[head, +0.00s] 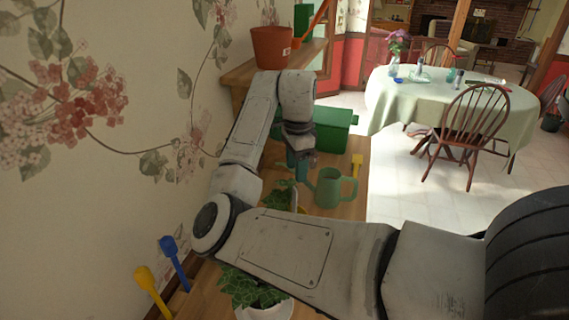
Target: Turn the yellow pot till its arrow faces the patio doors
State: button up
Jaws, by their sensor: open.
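The yellow pot is mostly hidden behind my forearm; only a small yellow patch (302,209) shows beside a leafy plant (279,196), and I cannot tell for sure that it is the pot. No arrow is visible. My gripper (302,172) points down above the wooden bench, just left of the green watering can and close to the plant. It appears open, with nothing seen between its fingers. Whether it touches the pot is hidden. I cannot clearly make out the patio doors.
A green watering can (334,188) stands right of my gripper, with a green box (333,126) behind. A terracotta pot (271,46) sits on a wooden shelf. A white pot (268,311) with a plant is in front. Blue (172,252) and yellow (150,287) tools stand by the wall.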

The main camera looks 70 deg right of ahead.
aim_at(296, 194)
notch_tip(296, 194, down, 10)
jog(key=shift+f+p, duration=0.1)
jog(key=shift+p, duration=0.2)
jog(key=shift+c, duration=0.3)
grip_shut()
dwell(0.5)
